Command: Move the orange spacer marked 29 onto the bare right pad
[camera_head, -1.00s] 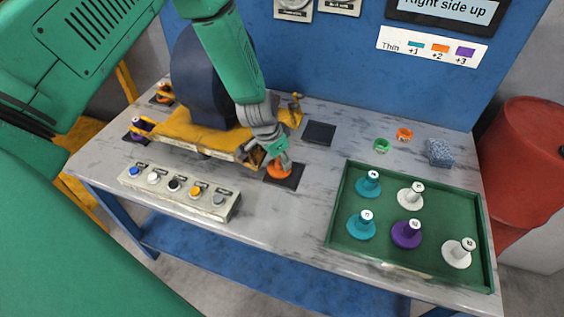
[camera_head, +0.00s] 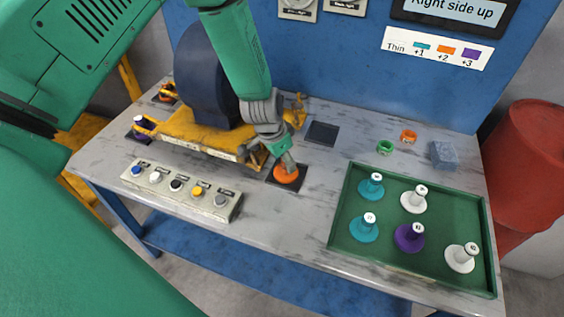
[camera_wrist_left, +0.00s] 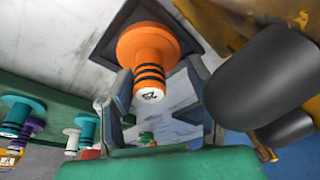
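The orange spacer marked 29 (camera_head: 287,176) is at the dark near right pad (camera_head: 273,179), beside the motor. In the left wrist view the spacer (camera_wrist_left: 148,50) shows its round flange, black-ringed stem and white numbered end. My left gripper (camera_head: 285,160) reaches down over it. Its fingers (camera_wrist_left: 163,90) stand open on either side of the stem, with a clear gap on the right; contact on the left is unclear. The bare right pad (camera_head: 322,133) lies farther back, empty. My right gripper is not seen.
The motor's yellow base (camera_head: 200,132) stands close left of my gripper. A green tray (camera_head: 340,238) with several teal, white and purple spacers lies right. Green (camera_head: 385,147) and orange rings (camera_head: 408,136) and a grey-blue block (camera_head: 443,155) lie behind it. A button panel (camera_head: 180,190) is at front left.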

